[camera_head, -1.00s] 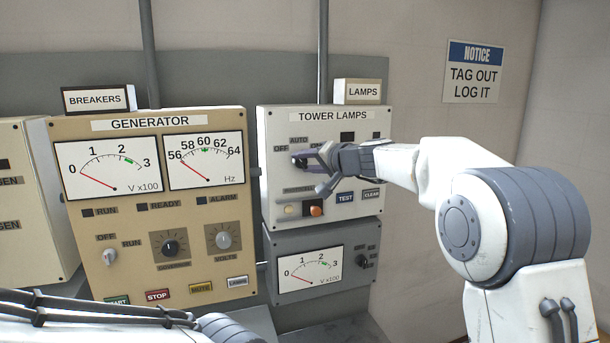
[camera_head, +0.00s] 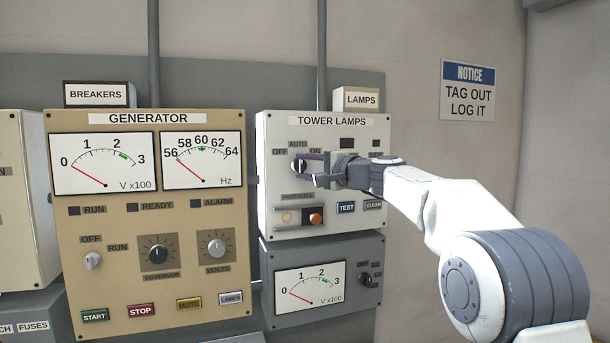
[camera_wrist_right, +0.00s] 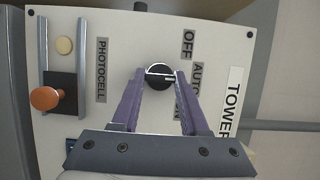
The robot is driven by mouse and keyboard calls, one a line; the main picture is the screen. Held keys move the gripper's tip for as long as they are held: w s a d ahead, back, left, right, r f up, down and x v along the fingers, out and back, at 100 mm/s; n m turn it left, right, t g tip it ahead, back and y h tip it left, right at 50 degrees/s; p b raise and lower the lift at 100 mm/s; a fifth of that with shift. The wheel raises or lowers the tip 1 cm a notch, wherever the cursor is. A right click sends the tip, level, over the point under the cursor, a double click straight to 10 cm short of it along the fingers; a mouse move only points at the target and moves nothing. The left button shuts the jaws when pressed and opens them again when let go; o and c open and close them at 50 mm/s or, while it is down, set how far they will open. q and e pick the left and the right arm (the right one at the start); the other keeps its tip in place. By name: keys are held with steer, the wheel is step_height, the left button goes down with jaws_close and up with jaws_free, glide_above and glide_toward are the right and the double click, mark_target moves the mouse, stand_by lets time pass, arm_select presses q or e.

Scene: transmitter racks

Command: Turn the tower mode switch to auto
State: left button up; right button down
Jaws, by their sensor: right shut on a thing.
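The tower mode switch is a round black knob (camera_head: 298,167) on the white TOWER LAMPS panel (camera_head: 350,222), below the words OFF, AUTO and ON. My right gripper (camera_head: 301,170) reaches it from the right and is shut on it. In the right wrist view the knob (camera_wrist_right: 159,77) sits between the tips of the two purple fingers (camera_wrist_right: 160,84). A pale line crosses the knob's face roughly along the direction of the AUTO label (camera_wrist_right: 197,79); I cannot tell for sure which end is the pointer. My left gripper is out of view.
Below the knob are a PHOTOCELL slider with an orange knob (camera_head: 316,218), a TEST button (camera_head: 346,207) and a CLEAR button (camera_head: 373,205). The GENERATOR panel (camera_head: 150,295) stands to the left. A grey meter panel (camera_head: 340,318) sits underneath.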

stand_by(0.4)
steer(key=shift+c, duration=2.2)
jaws_free()
steer(key=b+v, duration=0.5)
steer(key=v, duration=0.5)
steer(key=shift+s+d+b, duration=0.15)
steer(key=shift+b, duration=0.2)
